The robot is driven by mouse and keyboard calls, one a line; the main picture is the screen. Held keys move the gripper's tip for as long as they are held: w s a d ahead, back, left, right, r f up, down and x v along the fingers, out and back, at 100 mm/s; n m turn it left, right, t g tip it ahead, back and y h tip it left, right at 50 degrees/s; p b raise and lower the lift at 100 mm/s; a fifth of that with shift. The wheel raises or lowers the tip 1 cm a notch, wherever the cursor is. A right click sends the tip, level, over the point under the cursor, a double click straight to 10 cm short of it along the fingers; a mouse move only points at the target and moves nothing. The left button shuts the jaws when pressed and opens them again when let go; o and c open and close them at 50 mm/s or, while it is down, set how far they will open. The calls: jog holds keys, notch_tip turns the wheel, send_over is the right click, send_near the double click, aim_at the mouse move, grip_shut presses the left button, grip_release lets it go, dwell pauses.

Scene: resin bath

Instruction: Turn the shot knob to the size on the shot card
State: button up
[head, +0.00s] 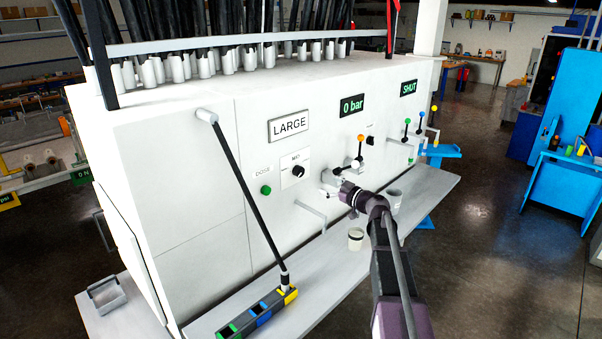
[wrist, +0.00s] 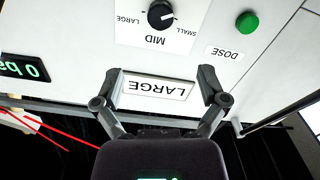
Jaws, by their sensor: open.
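The shot knob (head: 298,171) is black and round on a white plate on the machine's front. In the wrist view, which is upside down, the knob (wrist: 160,14) has LARGE, MID and SMALL printed around it. A pale mark shows on its SMALL side; the exact setting is hard to read. The shot card (head: 289,126) reads LARGE and sits above the knob; it also shows in the wrist view (wrist: 158,88). My gripper (head: 327,188) is open and empty, in front of the panel, right of the knob in the head view and apart from it.
A green DOSE button (head: 266,190) is left of the knob. Levers with orange and white balls (head: 358,150) are to the right. A cup (head: 355,239) stands on the ledge below. A black slanted rod (head: 245,195) crosses the panel's left side.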

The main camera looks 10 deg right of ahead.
aim_at(302, 172)
jog(key=x, duration=1.3)
jog(key=shift+w+a, duration=0.25)
jog(key=shift+w, duration=0.1)
jog(key=c, duration=1.1)
jog(key=shift+d, duration=0.2)
jog(key=shift+c, duration=0.2)
jog(key=shift+a, duration=0.15)
